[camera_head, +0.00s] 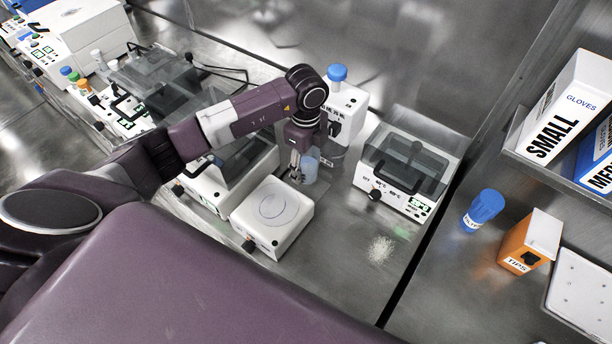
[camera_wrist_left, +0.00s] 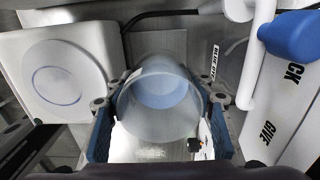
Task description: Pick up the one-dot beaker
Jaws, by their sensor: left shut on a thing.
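A clear beaker with pale blue content (camera_head: 309,171) stands behind the white hotplate in the head view. It also fills the middle of the left wrist view (camera_wrist_left: 162,100), seen from above its open mouth. My left gripper (camera_head: 297,172) points down at the beaker. In the left wrist view its blue-padded fingers (camera_wrist_left: 160,118) sit on both sides of the beaker, shut on it. I cannot make out a dot mark on the beaker. Whether it touches the bench or is lifted is hard to tell. My right gripper is not in view.
A white hotplate (camera_head: 272,217) stands close in front of the gripper. A white dispenser with a blue cap (camera_head: 345,112) is just behind the beaker. A clear-lidded bath (camera_head: 408,173) stands to the right, and another (camera_head: 236,170) to the left. White powder (camera_head: 381,249) lies on the bench.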

